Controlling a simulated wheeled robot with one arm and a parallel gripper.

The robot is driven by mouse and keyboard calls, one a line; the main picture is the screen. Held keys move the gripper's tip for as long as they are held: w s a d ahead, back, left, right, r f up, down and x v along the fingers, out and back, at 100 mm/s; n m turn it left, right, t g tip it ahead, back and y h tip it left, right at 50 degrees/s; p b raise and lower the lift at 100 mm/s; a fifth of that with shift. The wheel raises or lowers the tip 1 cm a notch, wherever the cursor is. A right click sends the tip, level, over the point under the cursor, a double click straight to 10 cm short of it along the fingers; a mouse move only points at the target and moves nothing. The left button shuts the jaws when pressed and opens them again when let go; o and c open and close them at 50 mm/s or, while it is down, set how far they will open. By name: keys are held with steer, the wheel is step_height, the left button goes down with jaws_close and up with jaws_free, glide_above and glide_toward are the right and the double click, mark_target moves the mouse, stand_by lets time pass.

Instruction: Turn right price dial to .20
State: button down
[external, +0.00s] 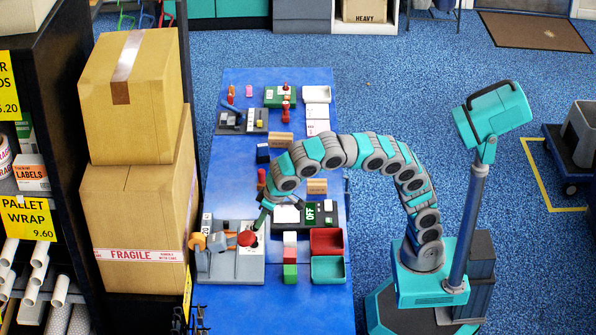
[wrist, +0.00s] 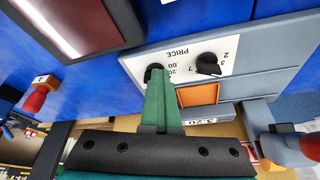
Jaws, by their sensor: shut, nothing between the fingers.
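The price panel shows upside down in the wrist view, as a white plate (wrist: 185,58) marked PRICE with two black dials. The dial at picture left (wrist: 149,72), beside the .20 and .00 marks, is partly hidden by my gripper (wrist: 158,80). My gripper is shut and empty, its green fingertips at this dial; I cannot tell whether they touch it. The other dial (wrist: 208,64) stands at picture right, among whole-number marks. A tag below reads 3.20 (wrist: 198,121). In the external view my gripper (external: 260,220) reaches down to the grey labeller (external: 240,268).
A red knob (external: 246,238) and orange part (external: 216,242) are on the labeller. Red (external: 326,240) and green (external: 328,269) trays and small blocks (external: 290,254) lie to its right. Tall cartons (external: 140,210) stand left of the blue table (external: 325,310).

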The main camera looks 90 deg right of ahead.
steer(key=shift+d, duration=0.6)
steer(key=s+a, duration=0.1)
steer(key=s+a+b, duration=0.1)
steer(key=s+a, duration=0.1)
steer(key=shift+s+a+r, duration=0.25)
steer(key=shift+r, duration=0.15)
steer(key=shift+v, duration=4.8)
steer(key=s+d+f+n+t+y+b, duration=0.1)
steer(key=s+d+n+b, duration=0.2)
steer(key=s, duration=0.4)
steer(key=s+d+f+n+y+b, duration=0.2)
steer(key=s+n, duration=0.3)
steer(key=s, duration=0.2)
steer(key=s+d+f+n+t+y+b, duration=0.1)
steer(key=s+d+n+b, duration=0.2)
steer(key=s, duration=0.4)
steer(key=s+d+f+m+g+p, duration=0.2)
steer(key=s+d+f, duration=0.2)
steer(key=f, duration=0.4)
steer(key=s+d+f+m+g+h+p, duration=0.1)
steer(key=s+d+f+m+g+p, duration=0.1)
steer(key=f, duration=0.6)
steer(key=s+d+f+m+g+h+p, duration=0.1)
steer(key=s+d+f+m+g+p, duration=0.1)
steer(key=s+d+f, duration=0.4)
step_height(320, 180, down, 3)
steer(key=shift+s+d+r+m+g+p, duration=0.1)
steer(key=shift+s+d+m+g+p, duration=0.25)
steer(key=shift+s+g+p, duration=0.45)
